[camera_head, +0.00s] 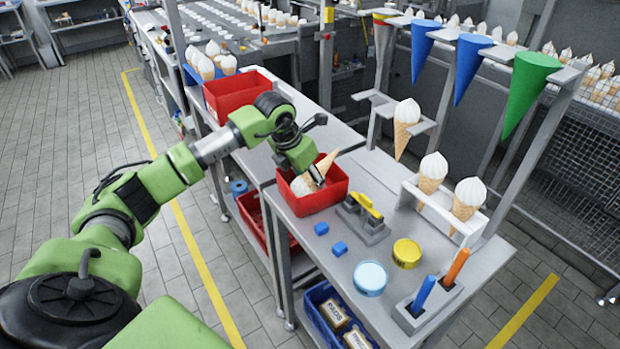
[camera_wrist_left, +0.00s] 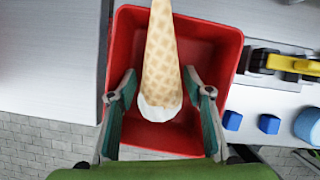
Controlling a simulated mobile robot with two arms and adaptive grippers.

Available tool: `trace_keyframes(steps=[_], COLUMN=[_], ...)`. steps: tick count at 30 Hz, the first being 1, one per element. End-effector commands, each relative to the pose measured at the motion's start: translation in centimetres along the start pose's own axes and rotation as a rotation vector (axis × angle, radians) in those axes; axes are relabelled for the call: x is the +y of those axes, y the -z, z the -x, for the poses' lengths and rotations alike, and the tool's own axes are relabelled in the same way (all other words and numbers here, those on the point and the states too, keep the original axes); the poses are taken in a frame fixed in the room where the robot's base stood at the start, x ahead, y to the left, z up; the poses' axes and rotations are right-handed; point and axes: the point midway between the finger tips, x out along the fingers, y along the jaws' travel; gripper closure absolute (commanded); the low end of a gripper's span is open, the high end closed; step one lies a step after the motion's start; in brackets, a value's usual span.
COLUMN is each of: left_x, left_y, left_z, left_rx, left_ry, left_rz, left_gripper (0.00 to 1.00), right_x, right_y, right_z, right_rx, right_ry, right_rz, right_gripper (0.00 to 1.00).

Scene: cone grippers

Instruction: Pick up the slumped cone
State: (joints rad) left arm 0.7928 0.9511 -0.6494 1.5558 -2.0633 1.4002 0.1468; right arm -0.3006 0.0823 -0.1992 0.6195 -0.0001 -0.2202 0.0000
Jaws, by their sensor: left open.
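The slumped cone (camera_head: 325,165) leans in a red bin (camera_head: 338,194), its waffle tip raised above the rim and its white cream low inside. In the left wrist view the cone (camera_wrist_left: 162,60) points up the picture, with its cream (camera_wrist_left: 158,110) at the near end. My left gripper (camera_head: 310,178) is down at the bin. In the wrist view its open fingers (camera_wrist_left: 160,95) stand on either side of the cone near the cream, with gaps visible. My right gripper is not in view.
Two blue cubes (camera_head: 340,248), a grey fixture with a yellow part (camera_head: 366,210) and round tins (camera_head: 370,278) stand beside the bin. A rack of upright cones (camera_head: 432,172) is at right. Another red bin (camera_head: 238,92) is behind.

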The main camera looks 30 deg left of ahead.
Motion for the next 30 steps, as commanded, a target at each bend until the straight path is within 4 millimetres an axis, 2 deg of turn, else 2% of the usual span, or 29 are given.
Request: trace_keyframes(steps=[5,7,8,19,23,30], left_x=[0.0,0.0,0.0,0.0,0.0,0.0], left_y=[0.0,0.0,0.0,-0.2,-1.0,-2.8], left_z=[0.0,0.0,0.0,0.3,1.9,6.4], left_rx=[0.0,0.0,0.0,-0.003,-0.007,-0.007], left_ry=[0.0,0.0,0.0,0.0,-0.001,-0.001], left_rz=[0.0,0.0,0.0,0.0,-0.001,0.001], left_gripper=[0.53,0.72,0.74,0.74,0.74,0.74], right_x=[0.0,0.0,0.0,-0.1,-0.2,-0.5], right_y=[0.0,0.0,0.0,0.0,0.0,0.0], right_z=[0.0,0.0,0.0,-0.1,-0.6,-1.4], right_rx=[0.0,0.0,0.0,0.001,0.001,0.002], right_ry=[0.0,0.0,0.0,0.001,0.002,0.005], right_rz=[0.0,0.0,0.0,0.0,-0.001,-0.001], right_gripper=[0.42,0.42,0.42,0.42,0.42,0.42])
